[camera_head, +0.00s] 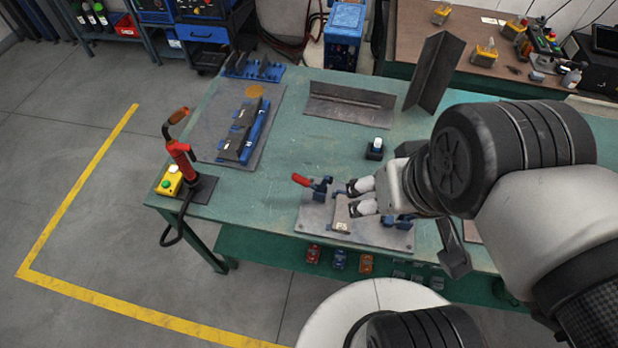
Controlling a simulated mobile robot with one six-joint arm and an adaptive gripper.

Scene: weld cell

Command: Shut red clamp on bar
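The red clamp (301,180) is at the left back of a grey fixture plate (375,236) on the green table. Its red handle points up and left from a blue body (320,187). A narrow grey bar (341,213) lies on the plate, partly hidden near my fingers. I cannot tell whether the clamp touches it. My gripper (352,198) is just right of the clamp, with its two pale fingers apart and nothing visible between them. Another blue clamp part (403,220) sits at the plate's right, partly hidden by my arm.
A red welding torch (181,155) stands at the table's left corner beside a yellow button box (170,181). A grey angle piece (350,103) and a tall folded plate (434,72) are behind. A small black block with a white top (375,149) stands behind my gripper.

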